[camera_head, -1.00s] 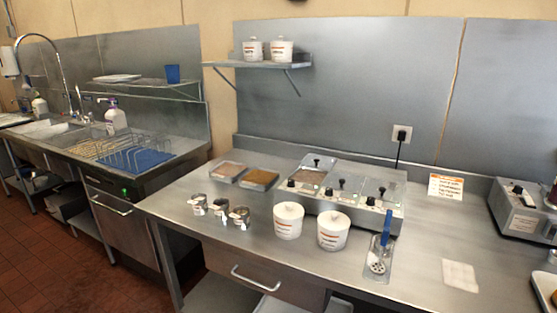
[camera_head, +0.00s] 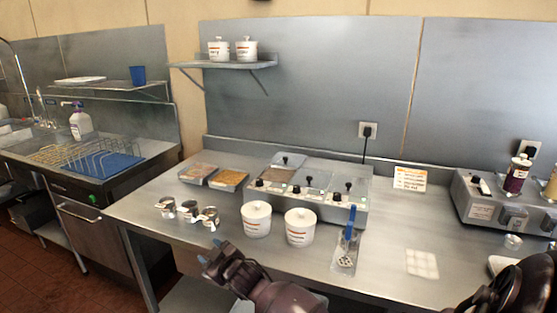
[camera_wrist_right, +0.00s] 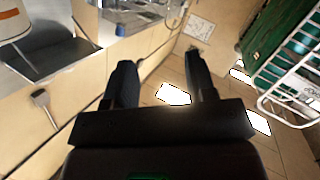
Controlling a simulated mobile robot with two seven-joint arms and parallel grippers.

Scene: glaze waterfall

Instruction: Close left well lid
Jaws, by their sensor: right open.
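The steel warmer unit (camera_head: 312,203) stands at the back of the counter. Its left well (camera_head: 276,177) is uncovered and shows brownish contents. The left well lid (camera_head: 290,160), with a black knob, stands up behind that well. The middle lid (camera_head: 312,181) and right lid (camera_head: 350,188) lie flat over their wells. My right gripper (camera_head: 211,251) is at the counter's front edge, well in front of the unit and to its left. In the right wrist view its two fingers (camera_wrist_right: 160,75) are apart with nothing between them. My left gripper is not in view.
Two white lidded tubs (camera_head: 256,221) and several small metal cups (camera_head: 187,210) stand between my right gripper and the unit. Two shallow trays (camera_head: 228,180) lie left of the unit.

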